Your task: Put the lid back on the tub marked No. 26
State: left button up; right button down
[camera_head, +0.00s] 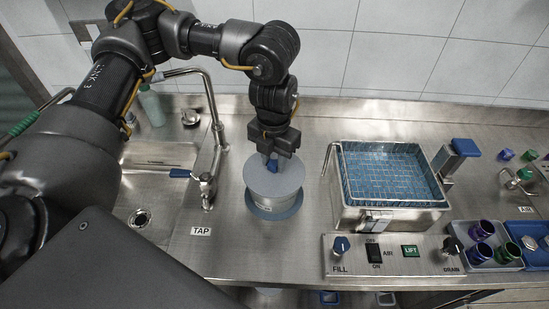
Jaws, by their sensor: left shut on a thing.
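A round grey tub (268,204) stands on the steel counter, right of the tap, on a wider blue-grey round base. Its small label is too small to read. A flat grey lid (287,180) with a blue knob (272,166) is over the top of the tub, roughly level and lined up with it. I cannot tell whether it is seated or slightly above the rim. My left gripper (272,160) comes down from above and is shut on the blue knob. My right gripper is not in view.
A sink with a tall tap (208,180) is at left. A steel tank (390,216) with a wire basket over blue liquid stands at right, behind a control panel (385,257). Trays (515,265) with coloured cups are at far right. A bottle (152,106) stands behind the sink.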

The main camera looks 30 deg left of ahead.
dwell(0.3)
pick_arm(q)
jog(key=o, duration=1.6)
jog(key=shift+o, duration=0.2)
jog(key=shift+r, duration=0.1)
jog(key=shift+r+p, duration=3.15)
jog(key=shift+r, duration=0.3)
grip_shut()
